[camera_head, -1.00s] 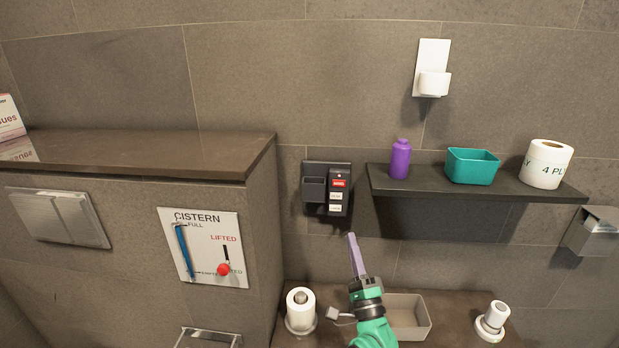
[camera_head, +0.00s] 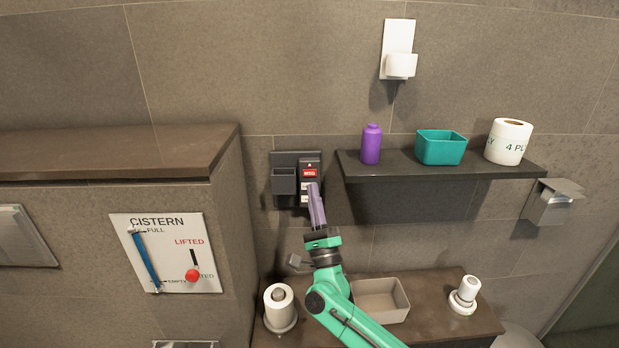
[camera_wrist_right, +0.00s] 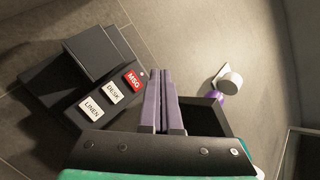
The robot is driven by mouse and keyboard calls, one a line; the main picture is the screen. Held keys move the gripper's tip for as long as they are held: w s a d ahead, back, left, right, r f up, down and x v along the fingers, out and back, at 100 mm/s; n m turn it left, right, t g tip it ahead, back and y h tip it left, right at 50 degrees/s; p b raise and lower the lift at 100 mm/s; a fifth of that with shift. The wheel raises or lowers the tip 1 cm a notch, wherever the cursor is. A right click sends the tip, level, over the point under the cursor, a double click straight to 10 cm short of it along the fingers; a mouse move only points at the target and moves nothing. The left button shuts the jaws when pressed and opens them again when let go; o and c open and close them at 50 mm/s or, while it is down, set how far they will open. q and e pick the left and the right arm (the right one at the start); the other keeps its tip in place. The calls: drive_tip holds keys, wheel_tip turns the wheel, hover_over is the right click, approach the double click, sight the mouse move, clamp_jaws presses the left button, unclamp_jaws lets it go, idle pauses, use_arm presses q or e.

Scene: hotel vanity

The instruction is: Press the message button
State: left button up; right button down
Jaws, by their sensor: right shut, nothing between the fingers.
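The message button (camera_head: 310,173) is the red key marked MSG at the top of a dark wall phone panel (camera_head: 284,187). In the right wrist view the red MSG button (camera_wrist_right: 133,80) sits above the white DESK button (camera_wrist_right: 112,92) and LINEN button (camera_wrist_right: 91,106). My right gripper (camera_head: 315,188) is shut and empty, its purple fingers pointing up just below the red button in the head view. In the wrist view the fingertips (camera_wrist_right: 161,74) appear to the right of the red button. I cannot tell whether they touch the panel. My left gripper is not in view.
A dark shelf (camera_head: 440,166) with a purple bottle (camera_head: 371,145), teal bin (camera_head: 441,148) and paper roll (camera_head: 508,142) juts out right of the panel. The cistern cabinet (camera_head: 100,152) stands left. A beige tray (camera_head: 381,299) lies below.

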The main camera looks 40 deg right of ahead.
sight(310, 173)
drive_tip(key=shift+w+d+b, duration=0.5)
drive_tip(key=shift+w+d, duration=0.25)
drive_tip(key=shift+w, duration=0.2)
drive_tip(key=shift+w+d+b, duration=0.45)
drive_tip(key=shift+w+d, duration=0.25)
drive_tip(key=shift+w, duration=0.25)
idle(0.5)
drive_tip(key=shift+w+d, duration=0.25)
drive_tip(key=shift+w, duration=0.1)
drive_tip(key=shift+w+d+b, duration=0.2)
drive_tip(key=shift+w+b, duration=0.05)
drive_tip(key=shift+b, duration=0.3)
idle(0.6)
drive_tip(key=shift+s+a+p, duration=0.45)
drive_tip(key=shift+s, duration=0.2)
drive_tip(key=shift+a, duration=0.1)
